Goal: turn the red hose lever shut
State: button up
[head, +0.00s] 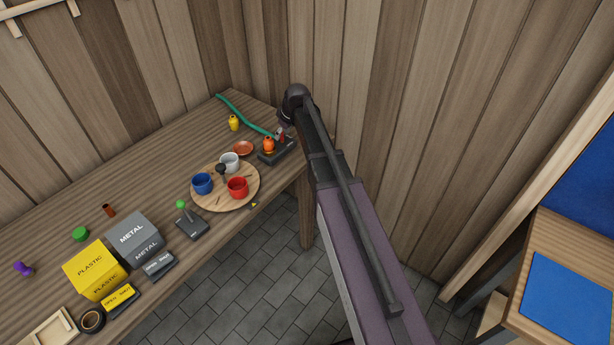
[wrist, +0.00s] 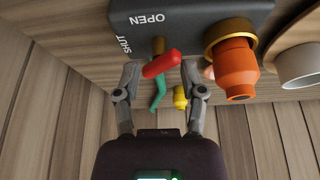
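The red hose lever (wrist: 162,64) shows in the wrist view below the dark box (wrist: 190,15) lettered OPEN and SHUT. The lever lies slanted, its right end higher in the picture. My gripper (wrist: 161,70) is open, with one fingertip near each end of the lever; I cannot tell whether either touches it. In the head view the lever (head: 282,138) is a small red patch by the dark box (head: 278,153) at the bench's far right corner. My arm hides most of the gripper there. The green hose (wrist: 159,92) shows behind the lever; it also crosses the bench in the head view (head: 245,115).
A yellow bottle (wrist: 180,97) is beyond. A round wooden board (head: 225,204) with blue, red and white mugs lies nearby. The plank wall (head: 330,80) is close on the right.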

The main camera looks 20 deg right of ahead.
jog(key=shift+n, duration=0.3)
jog(key=p+v, duration=1.3)
jog(key=v, duration=0.1)
jog(key=s+a+f+m+g+h+b, duration=0.1)
jog(key=s+f+m+b, duration=0.1)
jog(key=s, duration=1)
jog(key=s+a+f+m+g+h+b, duration=0.1)
jog(key=s+m, duration=0.4)
jog(key=s, duration=0.7)
jog(key=shift+s+a+f+g+b, duration=0.3)
jog(key=shift+a+f+g+b, duration=0.15)
jog(key=shift+f+g, duration=0.5)
jog(key=shift+f, duration=0.15)
